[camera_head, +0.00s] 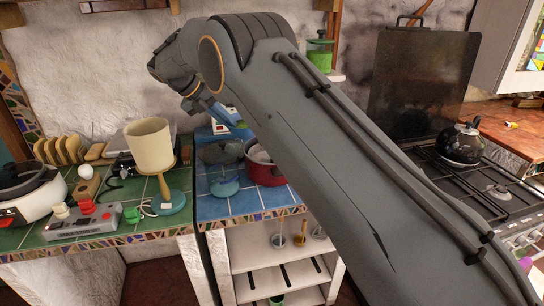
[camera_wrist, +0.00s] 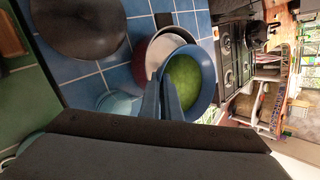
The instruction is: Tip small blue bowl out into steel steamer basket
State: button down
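The small blue bowl (camera_wrist: 211,78) holds green contents (camera_wrist: 183,82). My gripper (camera_wrist: 163,85) is shut on the bowl's near rim, with one finger over the inside and one outside. In the head view my gripper (camera_head: 219,110) is small and partly hidden by my arm; the bowl (camera_head: 238,122) shows only in part beside it, above the blue-tiled counter. A round red pot with a pale steel-looking inside (camera_wrist: 160,46) lies just beyond the bowl, partly covered by it. It also shows in the head view (camera_head: 266,176). I cannot tell whether the steamer basket is that steel inside.
A dark round pan (camera_wrist: 80,25) stands left of the pot. A teal dish (camera_wrist: 118,103) is near my gripper. A cream-shaded lamp (camera_head: 150,147) and a grey console (camera_head: 82,223) stand on the green tiles. The stove (camera_head: 490,190) with a black kettle (camera_head: 461,146) is at right.

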aim_at(240, 126)
jog(key=shift+w+f+b, duration=0.3)
jog(key=shift+f+b, duration=0.45)
jog(key=shift+f, duration=0.1)
jog(key=shift+w+f+b, duration=0.35)
jog(key=shift+f+b, duration=0.4)
jog(key=shift+f, duration=0.1)
jog(key=shift+w+f+b, duration=0.3)
jog(key=shift+f+b, duration=0.45)
jog(key=shift+f, duration=0.1)
jog(key=r+y+b, duration=0.1)
jog(key=y, duration=0.1)
jog(key=r+g+y+b, duration=0.1)
jog(key=r+y, duration=0.1)
jog(key=shift+w+d+r+y, duration=0.1)
jog(key=shift+d+y, duration=0.2)
jog(key=shift+d, duration=0.1)
jog(key=y+b, duration=0.1)
jog(key=d+r+y+b, duration=0.1)
jog(key=shift+m+g+y+b, duration=0.3)
jog(key=shift+w+d+r+g+y+b, duration=0.15)
jog(key=shift+d+y+b, duration=0.25)
jog(key=shift+y+b, duration=0.4)
jog(key=shift+w+d+r+g+y+b, duration=0.15)
jog(key=shift+d+r+y+b, duration=0.25)
jog(key=shift+b, duration=0.65)
jog(key=shift+s+a, duration=0.1)
jog(key=shift+s, duration=0.05)
